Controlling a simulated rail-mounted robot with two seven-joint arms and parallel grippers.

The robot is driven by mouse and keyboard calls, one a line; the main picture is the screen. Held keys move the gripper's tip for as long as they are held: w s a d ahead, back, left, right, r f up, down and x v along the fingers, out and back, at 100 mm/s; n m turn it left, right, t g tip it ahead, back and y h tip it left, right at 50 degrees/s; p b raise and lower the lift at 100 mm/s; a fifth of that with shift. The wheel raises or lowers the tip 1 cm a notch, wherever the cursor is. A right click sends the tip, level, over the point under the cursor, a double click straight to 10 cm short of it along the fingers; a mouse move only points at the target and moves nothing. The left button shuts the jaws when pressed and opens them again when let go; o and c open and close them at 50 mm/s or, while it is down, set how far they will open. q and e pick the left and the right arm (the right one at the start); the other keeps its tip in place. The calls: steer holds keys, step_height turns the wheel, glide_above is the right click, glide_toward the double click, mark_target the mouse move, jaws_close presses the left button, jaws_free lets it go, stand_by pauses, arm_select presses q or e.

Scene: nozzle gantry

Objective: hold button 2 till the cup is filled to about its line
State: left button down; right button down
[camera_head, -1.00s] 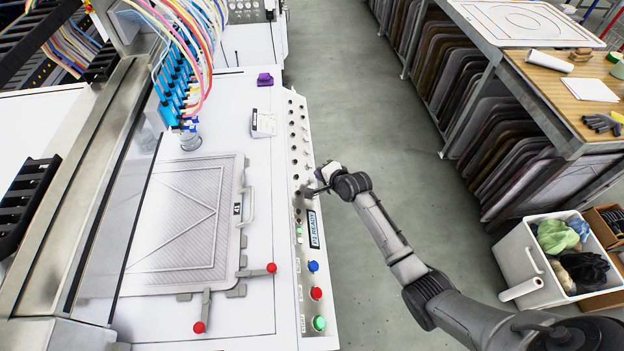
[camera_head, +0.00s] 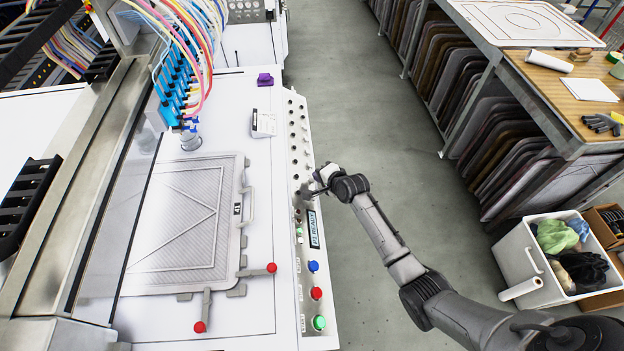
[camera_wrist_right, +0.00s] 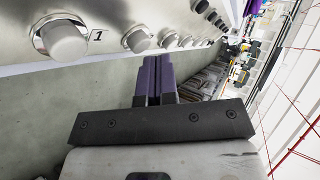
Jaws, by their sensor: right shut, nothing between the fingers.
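My right gripper (camera_head: 307,190) is at the right edge of the machine's control panel (camera_head: 308,262), close beside its knobs and buttons. In the right wrist view its purple fingers (camera_wrist_right: 156,82) are shut with nothing between them. A large round knob labelled 1 (camera_wrist_right: 63,41) is at upper left there, and a second round knob (camera_wrist_right: 137,40) lies beyond, before the fingertips. I cannot tell which one is button 2, nor whether the fingers touch anything. A clear cup (camera_head: 190,141) stands under the blue nozzles (camera_head: 175,92); its line and level are too small to read. My left gripper is not in view.
A grey framed plate (camera_head: 185,220) marked 41 lies on the white bed, with red-knobbed clamps (camera_head: 271,268). Blue, red and green buttons (camera_head: 318,322) are at the panel's near end. A purple object (camera_head: 265,79) sits behind.

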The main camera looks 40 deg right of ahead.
steer(key=shift+w+a+f, duration=0.15)
steer(key=shift+a+f, duration=0.1)
steer(key=shift+f, duration=0.15)
stand_by(0.5)
stand_by(0.3)
steer(key=shift+r, duration=0.1)
stand_by(5.5)
steer(key=shift+s+d+r+p, duration=0.3)
steer(key=shift+d+r+p, duration=0.25)
steer(key=shift+p, duration=0.4)
steer(key=shift+r, duration=0.25)
